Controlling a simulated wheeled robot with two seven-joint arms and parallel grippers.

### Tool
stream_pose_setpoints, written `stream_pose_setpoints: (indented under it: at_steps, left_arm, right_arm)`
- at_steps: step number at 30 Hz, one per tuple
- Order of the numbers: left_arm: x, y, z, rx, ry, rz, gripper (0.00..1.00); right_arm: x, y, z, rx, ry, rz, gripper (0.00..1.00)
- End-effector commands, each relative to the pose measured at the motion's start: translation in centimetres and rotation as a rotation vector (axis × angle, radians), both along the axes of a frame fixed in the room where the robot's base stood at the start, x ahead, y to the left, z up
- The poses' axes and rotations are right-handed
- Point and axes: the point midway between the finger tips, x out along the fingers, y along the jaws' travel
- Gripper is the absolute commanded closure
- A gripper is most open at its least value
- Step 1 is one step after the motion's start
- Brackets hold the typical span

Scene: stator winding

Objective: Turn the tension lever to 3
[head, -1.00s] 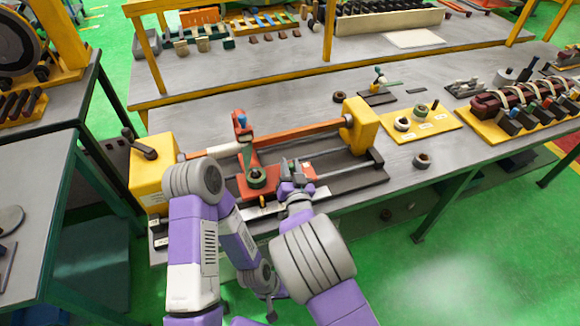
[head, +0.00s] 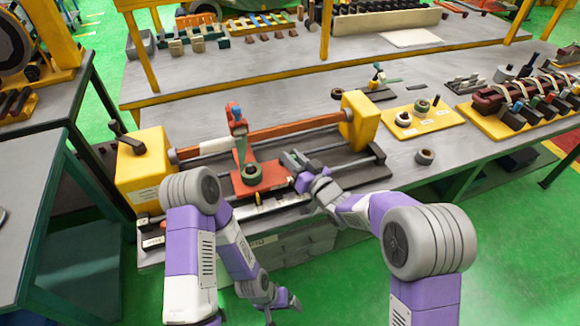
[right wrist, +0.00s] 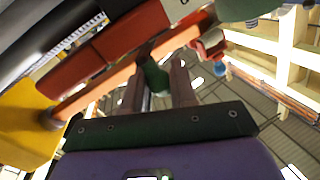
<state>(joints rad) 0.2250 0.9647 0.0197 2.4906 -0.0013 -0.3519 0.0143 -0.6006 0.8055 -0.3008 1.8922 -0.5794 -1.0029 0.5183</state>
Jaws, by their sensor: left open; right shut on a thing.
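The red carriage (head: 262,178) of the winding machine bears a dark green ring (head: 252,174) and an upright red post (head: 238,128) with a blue top. My right gripper (head: 297,160) is at the carriage's right side. In the right wrist view its two fingers (right wrist: 157,92) are shut on a small green part (right wrist: 156,76), which appears to be the tension lever's grip. The fingers hide most of the lever, and I cannot read any number. My left gripper (head: 282,305) hangs low in front of the bench, open and apart from the machine.
The machine has a yellow box with a crank (head: 143,168) at left and a yellow end block (head: 359,120) at right. A yellow plate with rings (head: 424,118) and a loose dark ring (head: 424,157) lie further right.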

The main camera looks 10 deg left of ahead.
Motion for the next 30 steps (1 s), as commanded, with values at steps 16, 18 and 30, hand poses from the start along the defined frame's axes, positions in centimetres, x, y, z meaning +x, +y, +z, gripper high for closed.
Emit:
stream_pose_setpoints:
  at_steps: [16,18,30]
  left_arm:
    - [0.0,0.0,4.1,0.0,0.0,0.0,0.08]
    - [0.0,0.0,4.5,0.0,0.0,0.0,0.08]
    - [0.0,0.0,5.6,0.0,0.0,0.0,0.08]
  right_arm:
    - [1.9,-0.8,0.3,-0.002,0.003,0.423,1.0]
    - [2.0,-0.7,0.3,-0.002,0.003,0.464,1.0]
    - [2.3,-0.6,0.0,-0.001,0.003,0.59,1.0]
